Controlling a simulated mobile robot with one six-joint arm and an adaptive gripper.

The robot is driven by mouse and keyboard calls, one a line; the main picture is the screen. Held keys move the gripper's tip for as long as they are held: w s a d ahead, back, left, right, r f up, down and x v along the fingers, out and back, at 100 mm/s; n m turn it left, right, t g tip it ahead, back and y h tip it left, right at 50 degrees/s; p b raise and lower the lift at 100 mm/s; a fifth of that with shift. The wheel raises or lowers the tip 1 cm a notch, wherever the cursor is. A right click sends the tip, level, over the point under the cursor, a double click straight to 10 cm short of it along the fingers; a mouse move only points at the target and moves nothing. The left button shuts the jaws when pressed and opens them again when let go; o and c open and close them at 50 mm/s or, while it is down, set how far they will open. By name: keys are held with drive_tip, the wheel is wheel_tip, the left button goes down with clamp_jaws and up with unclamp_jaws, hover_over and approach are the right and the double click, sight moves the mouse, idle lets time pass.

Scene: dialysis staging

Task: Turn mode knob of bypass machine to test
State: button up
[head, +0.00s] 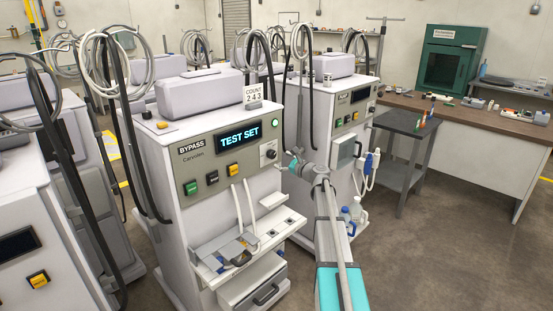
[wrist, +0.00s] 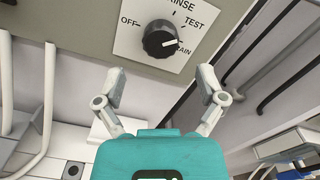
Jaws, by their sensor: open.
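The bypass machine (head: 200,165) stands in the middle of the head view, with a lit display (head: 240,134) reading "TEST SET". Its black mode knob (wrist: 160,39) sits on a white dial plate (wrist: 128,42) in the wrist view, marked OFF, RINSE, TEST and a partly hidden label ending in "AIN". The knob's white pointer faces right, beside that last label and below the TEST mark. The knob also shows at the panel's right in the head view (head: 270,153). My gripper (wrist: 161,76) is open and empty, its fingers apart below the knob and not touching it.
Green, black and yellow buttons (head: 212,178) line the panel, with a shelf (head: 250,245) below. Pale hoses (wrist: 48,75) hang left of my gripper. A second machine (head: 335,110) stands close on the right. Open floor (head: 430,250) lies at right.

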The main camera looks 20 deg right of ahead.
drive_tip(key=v, duration=0.7)
drive_tip(key=shift+w, duration=0.1)
idle(0.4)
drive_tip(key=s+a+f+n+g+y+p, duration=0.1)
drive_tip(key=s+a+f+n+g, duration=0.2)
drive_tip(key=a, duration=0.5)
drive_tip(key=s+a+f+n+g+p, duration=0.1)
drive_tip(key=s+a+n+g+p, duration=0.15)
drive_tip(key=a+n, duration=0.45)
drive_tip(key=s+a+f+n+g+y+p, duration=0.1)
drive_tip(key=s+a+f+n+g, duration=0.2)
drive_tip(key=a, duration=0.5)
drive_tip(key=s+a+f+n+g+h+p, duration=0.1)
drive_tip(key=s+a+n+g+h+p, duration=0.1)
drive_tip(key=s+a+n+g+h, duration=0.2)
drive_tip(key=s+a+f+n+g+h+p, duration=0.1)
drive_tip(key=s+a+n+g+h, duration=0.3)
drive_tip(key=s+n, duration=0.6)
drive_tip(key=s+a+p, duration=0.1)
drive_tip(key=s, duration=0.6)
drive_tip(key=shift+a+f, duration=0.25)
drive_tip(key=shift+f, duration=0.05)
